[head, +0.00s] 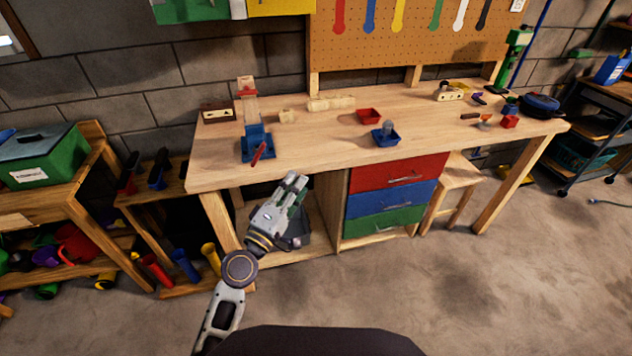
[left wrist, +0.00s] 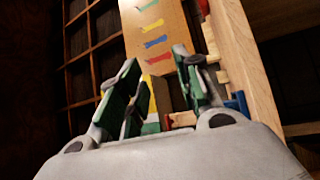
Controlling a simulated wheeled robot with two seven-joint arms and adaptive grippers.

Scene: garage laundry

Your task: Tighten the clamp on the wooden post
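The wooden post (head: 250,108) stands near the left end of the workbench, with a red piece at its top. The blue clamp (head: 256,138) is at the front of the post, and its red handle (head: 258,154) sticks out tilted toward the bench's front edge. My left gripper (head: 296,183) is in front of the bench edge, to the lower right of the clamp and apart from it. In the left wrist view its two fingers (left wrist: 158,72) are spread with nothing between them. A blue part (left wrist: 238,103), possibly the clamp, shows beyond the right finger. My right gripper is not in view.
A wooden block with holes (head: 218,112) stands left of the post. A red tray (head: 370,116) and blue vise-like piece (head: 386,135) sit mid-bench. Red, blue and green drawers (head: 392,195) are below the bench.

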